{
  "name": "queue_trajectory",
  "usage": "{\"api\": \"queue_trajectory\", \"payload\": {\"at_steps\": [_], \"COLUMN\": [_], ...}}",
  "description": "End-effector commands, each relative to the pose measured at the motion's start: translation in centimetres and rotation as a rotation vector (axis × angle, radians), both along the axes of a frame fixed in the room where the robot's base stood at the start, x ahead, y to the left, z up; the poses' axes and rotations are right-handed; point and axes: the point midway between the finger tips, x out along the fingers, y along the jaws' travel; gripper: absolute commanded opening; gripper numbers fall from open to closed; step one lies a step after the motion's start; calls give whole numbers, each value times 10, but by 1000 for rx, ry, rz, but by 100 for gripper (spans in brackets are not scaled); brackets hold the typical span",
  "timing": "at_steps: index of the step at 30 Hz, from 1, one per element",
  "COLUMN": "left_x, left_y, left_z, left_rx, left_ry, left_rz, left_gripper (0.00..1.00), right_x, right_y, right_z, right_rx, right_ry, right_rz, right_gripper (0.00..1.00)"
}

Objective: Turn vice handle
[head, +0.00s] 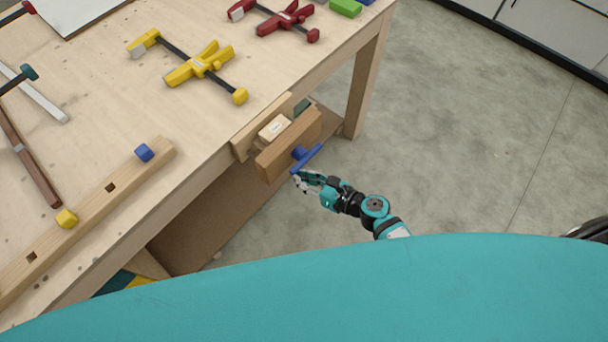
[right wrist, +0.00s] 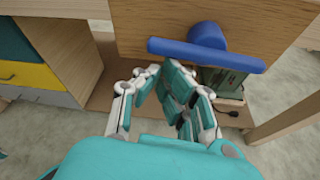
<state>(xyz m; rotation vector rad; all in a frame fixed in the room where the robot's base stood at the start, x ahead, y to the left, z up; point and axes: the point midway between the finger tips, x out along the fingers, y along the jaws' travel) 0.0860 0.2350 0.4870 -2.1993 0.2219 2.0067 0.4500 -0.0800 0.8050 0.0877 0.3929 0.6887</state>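The vice (head: 285,150) is a brown wooden jaw on the front side of the workbench, with a blue hub and a blue bar handle (head: 312,158). In the right wrist view the handle (right wrist: 190,50) lies nearly level, tilted slightly down to the right, across the hub (right wrist: 207,36). My right gripper (head: 303,180) is just below the handle's near end in the head view. In the right wrist view its fingertips (right wrist: 162,72) come together just below the handle's left part, with nothing seen between them. Whether they touch the bar is unclear. My left gripper is not in view.
A pale block (head: 274,127) sits at the vice's jaws. A yellow clamp (head: 200,65) and a red clamp (head: 285,20) lie on the workbench (head: 100,110). A low shelf (head: 215,215) runs under it. The grey floor (head: 470,130) to the right is clear.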

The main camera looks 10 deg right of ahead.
Motion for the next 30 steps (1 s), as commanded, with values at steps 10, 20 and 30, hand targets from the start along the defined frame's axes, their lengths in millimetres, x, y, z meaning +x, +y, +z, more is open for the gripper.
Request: {"api": "queue_trajectory", "payload": {"at_steps": [10, 20, 30], "left_x": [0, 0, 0], "left_y": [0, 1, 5], "left_z": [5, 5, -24], "left_rx": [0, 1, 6], "left_ry": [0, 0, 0], "left_rz": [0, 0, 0], "left_gripper": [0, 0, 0], "right_x": [1, 1, 0], "right_y": [1, 1, 17], "right_z": [4, 4, -31], "right_rx": [45, 45, 46], "right_ry": [31, 30, 32], "right_rz": [-2, -2, 0], "right_gripper": [0, 0, 0]}}
